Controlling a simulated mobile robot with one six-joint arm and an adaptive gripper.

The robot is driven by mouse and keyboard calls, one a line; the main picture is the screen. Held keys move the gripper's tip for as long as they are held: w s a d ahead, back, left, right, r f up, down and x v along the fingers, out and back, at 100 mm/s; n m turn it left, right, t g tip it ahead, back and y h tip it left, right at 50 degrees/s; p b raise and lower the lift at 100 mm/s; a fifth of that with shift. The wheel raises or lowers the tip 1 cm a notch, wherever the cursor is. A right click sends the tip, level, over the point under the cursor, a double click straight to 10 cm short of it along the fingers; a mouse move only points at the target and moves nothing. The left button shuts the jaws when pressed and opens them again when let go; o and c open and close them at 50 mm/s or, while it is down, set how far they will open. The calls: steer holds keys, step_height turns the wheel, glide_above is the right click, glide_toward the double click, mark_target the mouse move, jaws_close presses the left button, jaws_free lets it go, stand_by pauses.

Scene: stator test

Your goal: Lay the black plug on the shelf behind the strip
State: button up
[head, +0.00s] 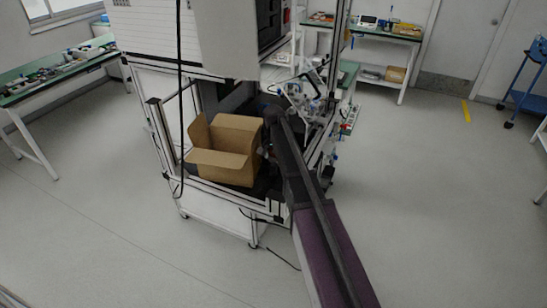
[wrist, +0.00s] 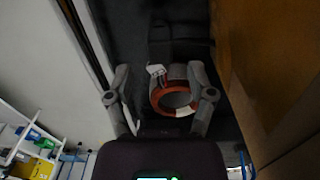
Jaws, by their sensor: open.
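My gripper (wrist: 158,72) is open in the wrist view, its two grey fingers spread on either side of a ring-shaped part (wrist: 172,94) with orange-red windings and a white tag. I cannot tell whether the fingers touch it. The ring lies on a dark shelf surface (wrist: 122,30). Behind it is a dark block-like shape (wrist: 165,48), too dim to identify. I cannot pick out the black plug or the strip for sure in either view. In the head view my arm reaches into the frame, and the gripper is hidden.
An open cardboard box (head: 226,150) stands on the frame's shelf; its brown wall (wrist: 265,65) lies close to the right of my gripper in the wrist view. Metal frame posts and a hanging black cable (head: 180,90) stand nearby. The floor (head: 430,200) at right is clear.

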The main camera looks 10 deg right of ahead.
mark_target(273, 164)
step_height(273, 164, up, 8)
steer(key=p, duration=0.7)
steer(key=shift+s, duration=0.1)
stand_by(0.7)
steer(key=s+n, duration=0.7)
steer(key=s, duration=2.1)
steer(key=shift+a, duration=0.25)
steer(key=shift+c, duration=0.9)
